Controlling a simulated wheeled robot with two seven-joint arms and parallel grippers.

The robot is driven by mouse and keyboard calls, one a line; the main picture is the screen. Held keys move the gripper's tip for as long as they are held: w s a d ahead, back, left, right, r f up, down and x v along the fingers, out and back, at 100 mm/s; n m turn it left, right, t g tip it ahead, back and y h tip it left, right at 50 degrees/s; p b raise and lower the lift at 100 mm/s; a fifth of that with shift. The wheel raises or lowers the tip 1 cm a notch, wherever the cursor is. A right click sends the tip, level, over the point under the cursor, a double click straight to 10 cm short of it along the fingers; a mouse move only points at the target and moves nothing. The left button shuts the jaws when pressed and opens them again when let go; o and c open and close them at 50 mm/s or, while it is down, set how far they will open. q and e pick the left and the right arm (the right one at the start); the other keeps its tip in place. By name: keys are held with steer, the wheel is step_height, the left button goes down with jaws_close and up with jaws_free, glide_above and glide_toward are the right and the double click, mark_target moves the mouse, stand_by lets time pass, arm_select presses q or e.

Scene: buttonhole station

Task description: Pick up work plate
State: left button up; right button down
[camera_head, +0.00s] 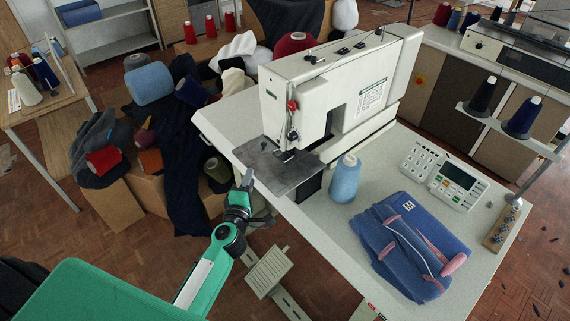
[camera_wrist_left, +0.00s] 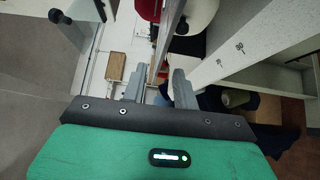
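The work plate appears to be the flat grey metal plate (camera_head: 280,170) under the sewing head of the white machine (camera_head: 335,85), overhanging the table's front edge. My left gripper (camera_head: 247,178) is just in front of the plate's left front edge, pointing up toward it. In the head view I cannot tell whether it touches the plate. In the left wrist view, the two fingers (camera_wrist_left: 158,88) stand apart, with a gap between them. I see nothing clearly held. My right gripper is not in view.
A blue thread cone (camera_head: 345,178) stands close to the plate's right side. Folded blue garments (camera_head: 412,245) and a keypad unit (camera_head: 443,175) lie on the white table (camera_head: 345,285) further right. Boxes and dark cloth (camera_head: 185,150) crowd the floor left of the table.

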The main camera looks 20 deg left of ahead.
mark_target(255, 165)
arm_select(q)
steer(key=shift+w+a, duration=0.25)
steer(key=shift+w, duration=1.35)
steer(key=shift+w+a, duration=0.2)
steer(key=shift+w, duration=1.35)
steer(key=shift+r, duration=0.1)
jaws_close()
